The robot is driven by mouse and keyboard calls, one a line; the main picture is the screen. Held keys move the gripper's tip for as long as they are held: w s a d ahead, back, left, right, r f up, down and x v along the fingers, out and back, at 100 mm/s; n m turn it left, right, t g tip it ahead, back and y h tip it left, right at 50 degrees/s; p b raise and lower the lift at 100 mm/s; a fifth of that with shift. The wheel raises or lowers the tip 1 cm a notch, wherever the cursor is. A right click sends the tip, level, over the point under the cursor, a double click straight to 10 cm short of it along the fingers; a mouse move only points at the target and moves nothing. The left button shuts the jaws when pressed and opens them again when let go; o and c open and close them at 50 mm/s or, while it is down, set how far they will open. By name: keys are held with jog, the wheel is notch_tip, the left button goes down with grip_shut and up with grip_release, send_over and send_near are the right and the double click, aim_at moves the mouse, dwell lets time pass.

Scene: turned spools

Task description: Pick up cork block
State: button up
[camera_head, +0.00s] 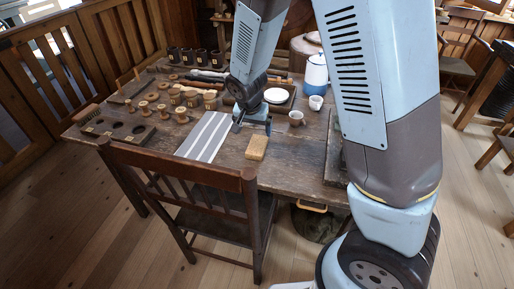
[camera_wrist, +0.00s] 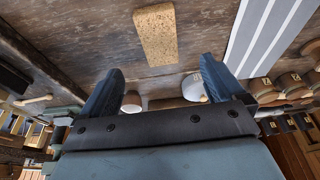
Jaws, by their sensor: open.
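The cork block (camera_head: 256,147) is a tan, speckled oblong lying flat on the wooden table, right of the striped grey and white sheet. In the wrist view the cork block (camera_wrist: 156,33) lies at the top middle, beyond my fingertips and roughly in line with the gap between them. My gripper (camera_head: 252,126) hangs over the table just behind the block in the head view. In the wrist view my gripper (camera_wrist: 161,70) has its two dark blue fingers wide apart with nothing between them.
The striped sheet (camera_head: 205,137) lies left of the block. A brown cup (camera_head: 296,118), a white cup (camera_head: 316,102) and a blue-white canister (camera_head: 316,72) stand behind right. Several wooden spools (camera_head: 163,111) stand left. A chair (camera_head: 180,170) stands at the front edge. The table around the block is clear.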

aim_at(257, 145)
jog(key=shift+x, duration=5.6)
jog(key=shift+w, duration=0.1)
jog(key=c, duration=1.1)
